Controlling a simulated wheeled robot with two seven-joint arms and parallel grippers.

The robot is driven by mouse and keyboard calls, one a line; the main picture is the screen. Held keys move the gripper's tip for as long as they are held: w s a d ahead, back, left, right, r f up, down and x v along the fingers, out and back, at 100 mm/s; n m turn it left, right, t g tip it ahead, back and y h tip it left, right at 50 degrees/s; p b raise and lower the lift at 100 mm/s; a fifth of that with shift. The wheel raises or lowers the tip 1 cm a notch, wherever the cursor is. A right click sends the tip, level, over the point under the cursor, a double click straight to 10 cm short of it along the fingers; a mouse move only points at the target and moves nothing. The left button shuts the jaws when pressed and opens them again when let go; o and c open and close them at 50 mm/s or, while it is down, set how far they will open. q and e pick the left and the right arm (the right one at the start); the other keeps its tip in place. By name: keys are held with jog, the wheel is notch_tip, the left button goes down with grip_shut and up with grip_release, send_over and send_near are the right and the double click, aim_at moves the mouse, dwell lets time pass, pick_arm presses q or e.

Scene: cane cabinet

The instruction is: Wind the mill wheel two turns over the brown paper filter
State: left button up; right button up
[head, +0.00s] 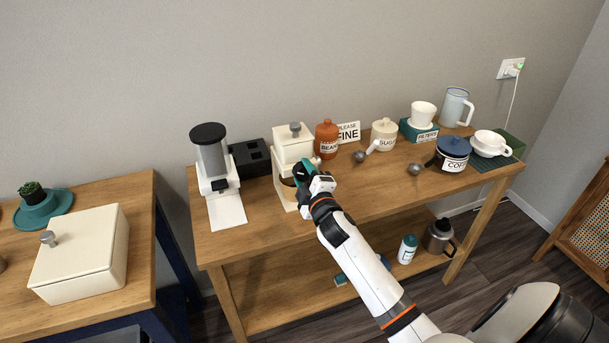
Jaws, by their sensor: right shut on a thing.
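The cream mill (293,151), with a grey knob on its lid, stands upright near the middle of the wooden table. A brown shape that looks like the paper filter (288,183) shows under the mill's upper body, left of the gripper. The gripper and arm hide part of it, and I cannot see into it. My left gripper is not in view.
A grinder with a grey cylinder (212,160) and a black box (251,158) stand left of the mill. An orange beans jar (327,139), a sign (348,132) and a sugar jar (384,134) stand to its right. The front table edge right of my arm is clear.

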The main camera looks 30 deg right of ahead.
jog(key=o, duration=1)
jog(key=shift+c, duration=0.2)
jog(key=shift+s+a+f, duration=0.1)
jog(key=shift+s+f, duration=0.05)
jog(key=shift+s, duration=0.4)
jog(key=b+v, duration=0.2)
jog(key=v, duration=0.9)
